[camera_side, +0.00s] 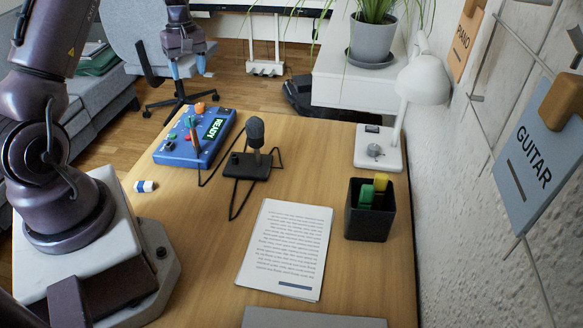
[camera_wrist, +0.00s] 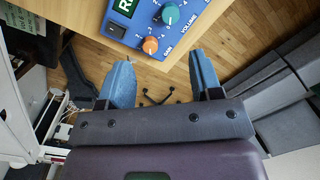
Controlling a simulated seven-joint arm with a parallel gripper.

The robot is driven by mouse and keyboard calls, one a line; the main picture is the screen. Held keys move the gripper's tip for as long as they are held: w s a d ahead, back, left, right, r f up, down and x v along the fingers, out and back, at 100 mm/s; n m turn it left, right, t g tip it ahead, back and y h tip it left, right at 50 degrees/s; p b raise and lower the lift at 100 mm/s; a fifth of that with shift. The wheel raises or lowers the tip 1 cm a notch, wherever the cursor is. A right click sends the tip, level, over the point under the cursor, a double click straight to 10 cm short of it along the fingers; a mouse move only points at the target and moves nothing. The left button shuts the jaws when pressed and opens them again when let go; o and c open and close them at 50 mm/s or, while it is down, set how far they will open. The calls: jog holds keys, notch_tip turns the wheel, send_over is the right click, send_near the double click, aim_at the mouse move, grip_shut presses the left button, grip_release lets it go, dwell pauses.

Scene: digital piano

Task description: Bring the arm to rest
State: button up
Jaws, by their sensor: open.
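My gripper (camera_side: 187,68) is raised at the top left of the side view, up beyond the far edge of the table. Its two blue fingers are apart with nothing between them. In the wrist view my gripper (camera_wrist: 163,80) shows both blue fingertips spread, with floor behind them. A blue device (camera_side: 195,137) with a READY display, knobs and a switch sits on the far left corner of the table. Its edge also shows in the wrist view (camera_wrist: 150,35), ahead of the fingers and apart from them.
On the table (camera_side: 200,235) are a microphone (camera_side: 255,140) with cables, a printed sheet (camera_side: 287,250), a black pen cup (camera_side: 369,220), a white lamp (camera_side: 422,80) and a small blue-white eraser (camera_side: 145,186). A wall with hanging cards stands at right. An office chair (camera_side: 140,40) is behind.

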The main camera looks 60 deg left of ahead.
jog(key=s+d+r+m+t, duration=0.2)
jog(key=d+r+m, duration=0.4)
jog(key=d, duration=0.5)
jog(key=s+d+r+m+t, duration=0.2)
jog(key=s+d+r+m, duration=0.3)
jog(key=d, duration=0.6)
jog(key=s+d+r+m+t, duration=0.2)
jog(key=s+d+r+m, duration=0.2)
jog(key=d, duration=0.7)
notch_tip(320, 180, up, 3)
jog(key=m, duration=0.2)
jog(key=shift+d+f+m+y, duration=0.15)
jog(key=shift+m+y, duration=0.15)
jog(key=shift+m, duration=0.1)
